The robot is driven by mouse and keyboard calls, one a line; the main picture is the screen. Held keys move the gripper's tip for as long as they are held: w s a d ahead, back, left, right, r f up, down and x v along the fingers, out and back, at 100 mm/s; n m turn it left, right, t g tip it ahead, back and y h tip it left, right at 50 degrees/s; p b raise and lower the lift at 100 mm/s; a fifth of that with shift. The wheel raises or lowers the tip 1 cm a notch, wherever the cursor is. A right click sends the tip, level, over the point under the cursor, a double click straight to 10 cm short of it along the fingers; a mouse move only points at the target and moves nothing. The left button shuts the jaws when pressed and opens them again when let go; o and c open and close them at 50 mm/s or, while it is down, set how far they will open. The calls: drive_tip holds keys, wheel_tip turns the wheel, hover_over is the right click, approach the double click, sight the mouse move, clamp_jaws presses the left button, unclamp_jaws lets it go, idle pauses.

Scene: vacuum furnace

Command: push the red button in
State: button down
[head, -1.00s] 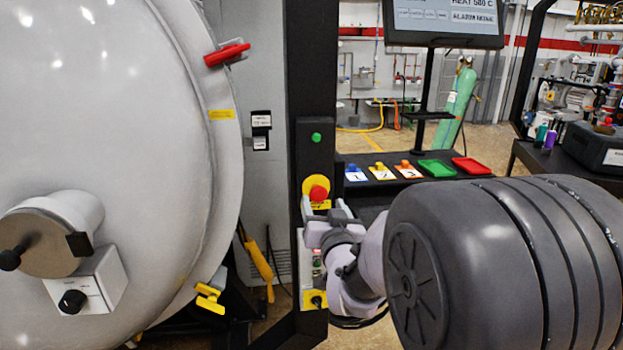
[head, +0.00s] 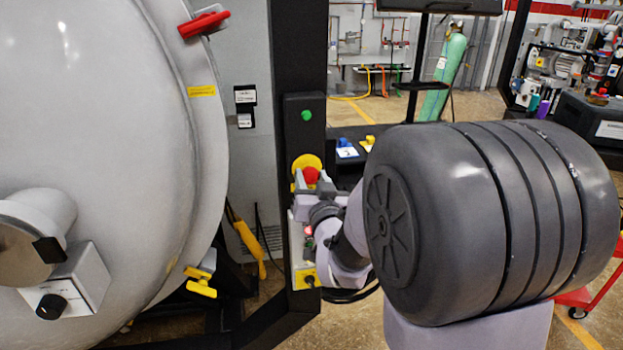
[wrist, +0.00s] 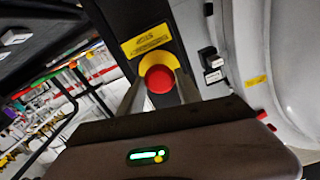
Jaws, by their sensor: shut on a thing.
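The red button (head: 311,175) is a round mushroom head on a yellow disc, on the dark post right of the big furnace door. It also shows in the wrist view (wrist: 159,79), with a yellow label above it. My gripper (head: 305,187) is at the button in the head view, covering its lower part. In the wrist view my two fingers (wrist: 160,73) stand on either side of the button's head, shut on it. How deep the button sits cannot be told.
A green button (head: 306,115) is above on the same post, and a control box with a yellow-plated switch (head: 306,279) is below. The round furnace door (head: 110,130) with a red handle (head: 203,22) fills the left. My arm hides much of the console.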

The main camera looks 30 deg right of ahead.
drive_tip(key=shift+w+d+f+b, duration=0.2)
drive_tip(key=shift+w+b, duration=0.5)
drive_tip(key=shift+b, duration=0.45)
drive_tip(key=shift+r, duration=0.35)
drive_tip(key=c, duration=1.2)
unclamp_jaws()
drive_tip(key=shift+c, duration=0.2)
drive_tip(key=o, duration=0.4)
drive_tip(key=shift+w+f, duration=0.1)
drive_tip(key=shift+w, duration=0.1)
